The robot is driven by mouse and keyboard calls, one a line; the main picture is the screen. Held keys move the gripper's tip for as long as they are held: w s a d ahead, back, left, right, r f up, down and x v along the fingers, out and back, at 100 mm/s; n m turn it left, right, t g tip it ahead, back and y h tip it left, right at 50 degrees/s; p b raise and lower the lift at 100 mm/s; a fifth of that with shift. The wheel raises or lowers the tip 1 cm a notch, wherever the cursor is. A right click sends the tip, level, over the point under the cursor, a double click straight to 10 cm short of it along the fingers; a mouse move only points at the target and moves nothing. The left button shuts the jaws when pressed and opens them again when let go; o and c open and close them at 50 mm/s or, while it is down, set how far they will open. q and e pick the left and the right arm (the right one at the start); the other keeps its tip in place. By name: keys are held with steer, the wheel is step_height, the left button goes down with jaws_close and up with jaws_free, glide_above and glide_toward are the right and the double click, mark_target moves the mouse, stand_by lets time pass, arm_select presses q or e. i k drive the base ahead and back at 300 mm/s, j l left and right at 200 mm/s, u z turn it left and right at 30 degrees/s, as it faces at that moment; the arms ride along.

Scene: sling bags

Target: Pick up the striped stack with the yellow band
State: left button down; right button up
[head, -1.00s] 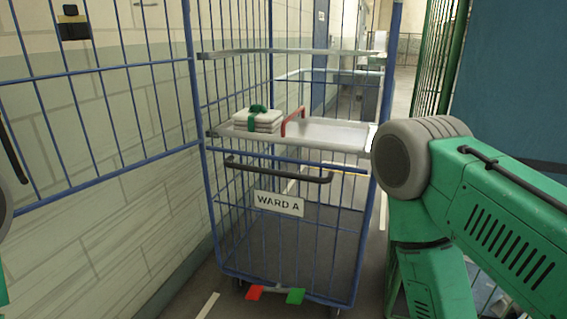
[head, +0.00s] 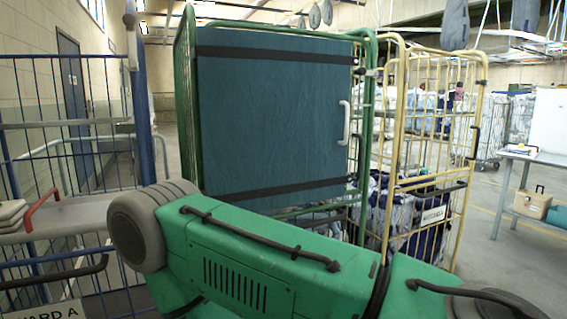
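I cannot make out a striped stack with a yellow band in the head view. A pale folded stack (head: 11,213) is cut off by the left edge, on the grey shelf (head: 85,212) of the blue cage trolley; no band shows on the part in view. Neither of my grippers is in view. A large green arm link of mine crosses the lower middle and hides what lies behind it.
A green cage trolley with a blue cover (head: 275,110) stands in the middle. Beside it is a yellow cage trolley (head: 428,150) holding pale and dark cloth. Grey bags (head: 455,24) hang overhead. A table (head: 520,156) stands at right, with a tan box (head: 532,204) below its top. Floor is clear between.

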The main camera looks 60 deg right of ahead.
mark_target(520, 150)
steer(key=z, duration=3.4)
steer(key=i+l+z, duration=0.25)
steer(key=i, duration=1.1)
steer(key=i+j+z, duration=0.15)
steer(key=i+z, duration=0.15)
steer(key=i, duration=1.05)
steer(key=i+u, duration=0.1)
steer(key=i, duration=0.55)
steer(key=i+l+u, duration=0.1)
steer(key=i, duration=0.55)
steer(key=i+l+u, duration=0.1)
steer(key=i, duration=0.55)
steer(key=i+j+u, duration=0.15)
steer(key=i+u, duration=0.15)
steer(key=i, duration=0.6)
steer(key=i+l+u, duration=0.1)
steer(key=i+u, duration=0.15)
steer(key=i, duration=0.65)
